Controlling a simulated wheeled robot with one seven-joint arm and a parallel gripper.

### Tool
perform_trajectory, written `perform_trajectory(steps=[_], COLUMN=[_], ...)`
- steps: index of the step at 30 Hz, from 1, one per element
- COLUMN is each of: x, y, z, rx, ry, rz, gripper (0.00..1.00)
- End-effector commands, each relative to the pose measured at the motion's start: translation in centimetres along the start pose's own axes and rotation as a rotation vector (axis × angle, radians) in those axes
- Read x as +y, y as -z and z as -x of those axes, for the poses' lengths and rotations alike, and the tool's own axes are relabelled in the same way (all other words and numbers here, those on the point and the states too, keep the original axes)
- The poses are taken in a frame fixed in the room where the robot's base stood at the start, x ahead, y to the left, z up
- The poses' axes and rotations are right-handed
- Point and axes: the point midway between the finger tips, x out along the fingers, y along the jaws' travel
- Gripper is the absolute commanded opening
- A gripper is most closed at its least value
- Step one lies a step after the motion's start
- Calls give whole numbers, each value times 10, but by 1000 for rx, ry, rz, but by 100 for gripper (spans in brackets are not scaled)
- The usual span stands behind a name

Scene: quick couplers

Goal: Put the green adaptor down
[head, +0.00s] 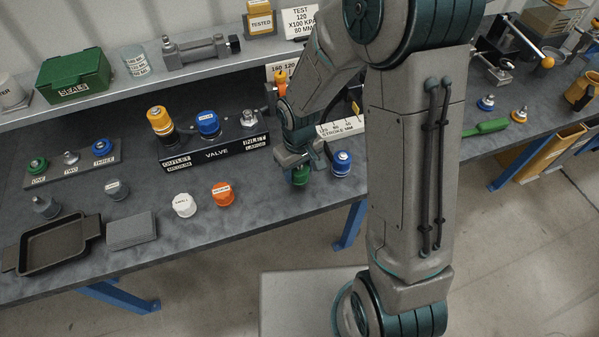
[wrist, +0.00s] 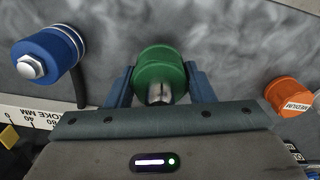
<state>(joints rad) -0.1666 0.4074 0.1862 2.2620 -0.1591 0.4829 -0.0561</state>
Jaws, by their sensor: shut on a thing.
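The green adaptor (wrist: 158,70) is between the two blue fingers of my gripper (wrist: 160,88) in the wrist view, with its metal stud toward the camera. In the head view the green adaptor (head: 301,176) shows below my gripper (head: 298,162), at or just above the bench top near its front edge. I cannot tell whether it touches the bench. My gripper is shut on it. A blue adaptor (head: 341,163) stands close to its right on the bench; it also shows in the wrist view (wrist: 45,55).
An orange cap (head: 223,194) marked MEDIUM and a white cap (head: 183,205) stand to the left. The valve block (head: 215,152) with fittings is behind. A grey block (head: 131,231) and a dark tray (head: 52,245) are farther left. The bench around the caps is clear.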

Motion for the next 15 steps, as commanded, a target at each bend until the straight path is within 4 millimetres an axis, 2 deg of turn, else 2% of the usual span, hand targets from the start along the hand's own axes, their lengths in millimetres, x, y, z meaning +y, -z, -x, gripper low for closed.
perform_trajectory(steps=[6,15], x=[0,0], y=[-1,0], z=[-22,-24], rx=[-3,0], ry=[1,0], rz=[1,1], gripper=[21,21])
